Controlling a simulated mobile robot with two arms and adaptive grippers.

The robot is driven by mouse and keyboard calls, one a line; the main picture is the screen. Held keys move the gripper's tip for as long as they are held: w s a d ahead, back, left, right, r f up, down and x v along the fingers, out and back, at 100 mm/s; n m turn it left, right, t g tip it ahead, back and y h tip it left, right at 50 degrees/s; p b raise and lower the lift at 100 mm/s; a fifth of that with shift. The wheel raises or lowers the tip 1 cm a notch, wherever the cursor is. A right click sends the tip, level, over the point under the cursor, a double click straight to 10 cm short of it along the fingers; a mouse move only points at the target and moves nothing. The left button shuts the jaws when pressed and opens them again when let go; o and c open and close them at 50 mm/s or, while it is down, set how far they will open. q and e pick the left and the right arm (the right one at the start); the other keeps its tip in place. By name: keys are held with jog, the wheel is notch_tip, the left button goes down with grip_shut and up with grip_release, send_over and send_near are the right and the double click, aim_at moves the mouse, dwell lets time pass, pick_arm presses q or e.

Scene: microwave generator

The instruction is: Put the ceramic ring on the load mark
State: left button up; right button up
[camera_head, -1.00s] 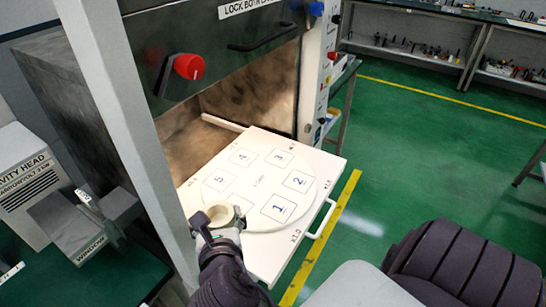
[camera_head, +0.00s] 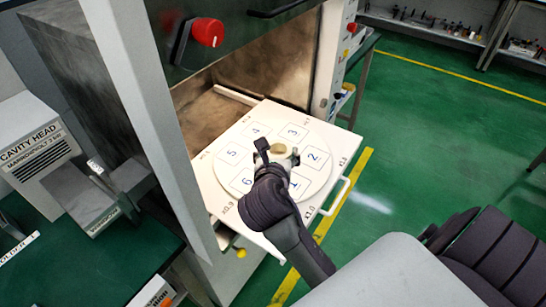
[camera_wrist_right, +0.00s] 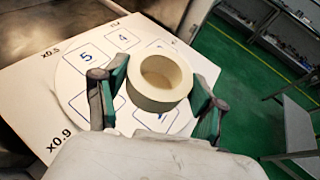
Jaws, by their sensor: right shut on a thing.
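My right gripper (camera_head: 278,152) is shut on the cream ceramic ring (camera_head: 277,148). In the right wrist view the ring (camera_wrist_right: 160,100) sits between the two green-sided fingers, with its round opening facing up. It is over the middle of the round white plate (camera_head: 222,170) on the pulled-out tray. Whether the ring touches the plate or hangs just above it, I cannot tell. The load mark near the plate's centre is hidden behind the ring and gripper. My left gripper is not in view.
Numbered squares surround the plate's middle. The tray (camera_head: 338,158) sticks out of the open oven cavity (camera_head: 215,110), with a white handle (camera_head: 335,196) at its edge. A grey upright post (camera_head: 140,120) stands left of the tray. Green floor lies to the right.

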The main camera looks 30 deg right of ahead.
jog(key=w+d+f+m+g+h, duration=0.1)
jog(key=w+d+f+m+g, duration=0.15)
jog(key=d, duration=0.75)
jog(key=shift+t, duration=0.35)
jog(key=w+a+f, duration=0.1)
jog(key=w+f, duration=0.1)
jog(key=w, duration=0.1)
jog(key=w+a+f+b, duration=0.1)
jog(key=w+f, duration=0.2)
jog(key=w, duration=0.1)
jog(key=w+a+f, duration=0.1)
jog(key=w+f, duration=0.1)
jog(key=w, duration=0.1)
jog(key=shift+w+a+f, duration=0.15)
jog(key=shift+w+f, duration=0.05)
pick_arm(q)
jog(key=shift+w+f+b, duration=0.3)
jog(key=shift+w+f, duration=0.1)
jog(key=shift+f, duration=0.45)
pick_arm(e)
jog(key=shift+f, duration=2)
jog(key=shift+f+n, duration=0.1)
jog(key=shift+n, duration=0.15)
jog(key=o, duration=1.2)
jog(key=shift+o, duration=0.2)
